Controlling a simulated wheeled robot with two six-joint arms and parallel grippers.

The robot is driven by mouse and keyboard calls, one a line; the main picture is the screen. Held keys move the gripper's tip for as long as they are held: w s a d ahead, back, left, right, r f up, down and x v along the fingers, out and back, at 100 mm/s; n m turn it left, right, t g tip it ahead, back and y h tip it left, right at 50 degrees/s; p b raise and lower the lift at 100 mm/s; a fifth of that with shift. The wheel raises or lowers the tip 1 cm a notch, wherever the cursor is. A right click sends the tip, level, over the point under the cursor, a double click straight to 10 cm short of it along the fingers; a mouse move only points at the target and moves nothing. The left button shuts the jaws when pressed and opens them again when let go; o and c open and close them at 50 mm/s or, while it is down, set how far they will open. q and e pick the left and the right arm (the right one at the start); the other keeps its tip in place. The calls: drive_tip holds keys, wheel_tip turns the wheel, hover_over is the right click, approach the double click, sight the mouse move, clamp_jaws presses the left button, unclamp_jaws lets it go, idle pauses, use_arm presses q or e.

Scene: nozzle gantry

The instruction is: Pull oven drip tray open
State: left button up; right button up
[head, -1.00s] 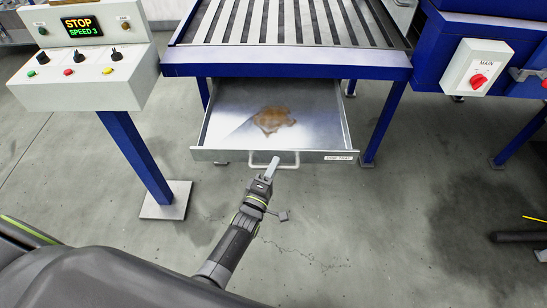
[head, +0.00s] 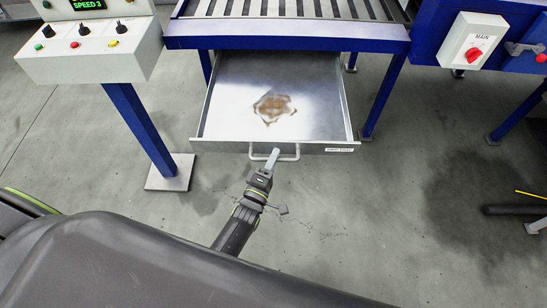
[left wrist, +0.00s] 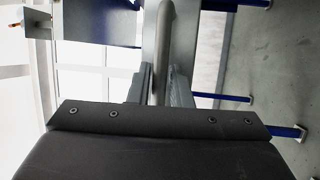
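The drip tray (head: 225,118) is a shallow grey metal drawer with a brown stain (head: 274,106) on its floor. It sticks far out from under the blue-framed slatted bed (head: 290,43), toward me. Its bar handle (head: 287,158) is at the middle of the front panel. My left gripper (head: 271,160) is at this handle. In the left wrist view the handle bar (left wrist: 164,40) runs between the two fingers, which are closed around it. The tray's back end is hidden under the frame. My right gripper is not in view.
A control console (head: 88,50) on a blue post (head: 140,130) stands left of the tray. Blue legs (head: 383,95) and a white MAIN switch box (head: 472,40) are at the right. The concrete floor in front of the tray is clear.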

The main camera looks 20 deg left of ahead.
use_arm(q)
drive_tip(key=shift+o, duration=1.3)
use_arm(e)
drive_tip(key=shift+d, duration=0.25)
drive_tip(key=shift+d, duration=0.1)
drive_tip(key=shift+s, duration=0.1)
